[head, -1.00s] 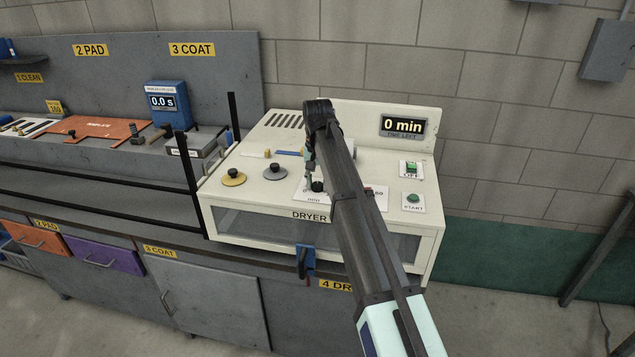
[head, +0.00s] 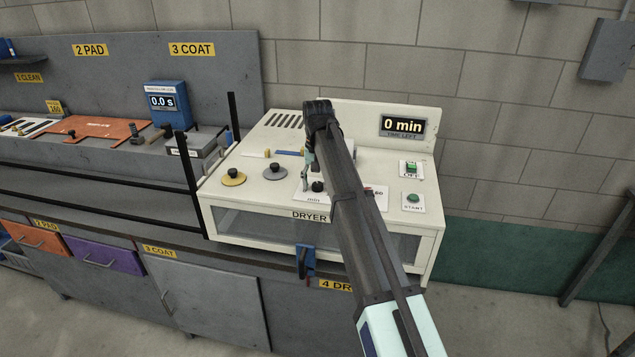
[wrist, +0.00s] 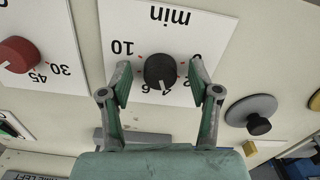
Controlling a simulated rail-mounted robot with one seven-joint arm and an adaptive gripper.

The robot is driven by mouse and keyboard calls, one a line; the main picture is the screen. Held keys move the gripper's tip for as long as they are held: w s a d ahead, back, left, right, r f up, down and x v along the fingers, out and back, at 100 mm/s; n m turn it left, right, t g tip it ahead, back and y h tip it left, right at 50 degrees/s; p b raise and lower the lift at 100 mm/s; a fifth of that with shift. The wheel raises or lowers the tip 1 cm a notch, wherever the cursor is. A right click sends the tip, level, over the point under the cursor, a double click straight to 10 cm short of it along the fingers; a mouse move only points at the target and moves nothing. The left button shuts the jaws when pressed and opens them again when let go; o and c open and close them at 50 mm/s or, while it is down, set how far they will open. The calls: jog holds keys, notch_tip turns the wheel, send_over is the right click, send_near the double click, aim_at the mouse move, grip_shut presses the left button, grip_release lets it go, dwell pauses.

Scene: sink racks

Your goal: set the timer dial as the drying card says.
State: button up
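The dryer's black timer dial (wrist: 160,71) sits on a white plate marked "min". Its white pointer points down in the wrist view, near the small numerals; I cannot read its exact setting. My gripper (wrist: 160,66) is open, with one finger on each side of the dial and visible gaps to it. In the head view the dial (head: 318,187) shows just below my gripper (head: 309,172). A red dial (wrist: 18,55) with 30 and 45 marks is on a neighbouring plate. I cannot identify a readable drying card.
The dryer display (head: 403,125) reads 0 min. A green switch (head: 411,168) and green START button (head: 413,198) are at right. A yellow-based knob (head: 233,174) and grey-based knob (head: 269,170) are at left. My arm hides part of the dryer top.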

aim_at(317, 184)
jog(key=shift+r, duration=0.1)
notch_tip(317, 184, up, 12)
dwell(0.7)
